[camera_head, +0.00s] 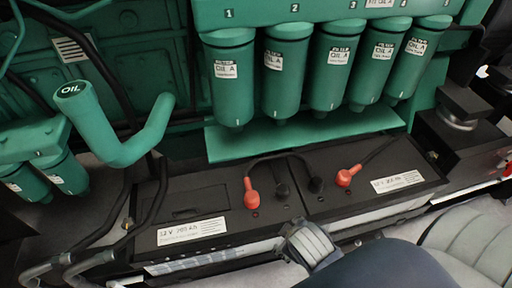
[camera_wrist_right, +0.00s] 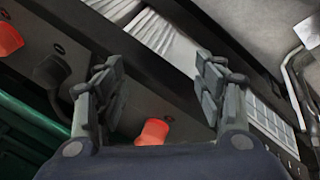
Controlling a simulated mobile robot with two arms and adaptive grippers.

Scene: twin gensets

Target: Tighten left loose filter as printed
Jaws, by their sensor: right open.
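A row of several green oil filters hangs under a green numbered header (camera_head: 330,10) in the head view. Filter 1 (camera_head: 228,95) is at the left end, beside filter 2 (camera_head: 285,95), whose label sits left of its middle. Filter 3 (camera_head: 328,90) is in the middle, and filter 4 (camera_head: 368,88) and filter 5 (camera_head: 408,75) are to the right. I cannot tell which is loose. My right gripper (camera_head: 308,242) is low over the battery's front edge, well below the filters. In the wrist view it (camera_wrist_right: 162,88) is open and empty. My left gripper is out of view.
Two black batteries (camera_head: 190,205) (camera_head: 375,180) with red terminal caps (camera_head: 251,195) and cables lie below the filters. A green shelf (camera_head: 300,140) lies between. A green OIL filler pipe (camera_head: 115,145) and two smaller filters (camera_head: 62,172) are at left.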

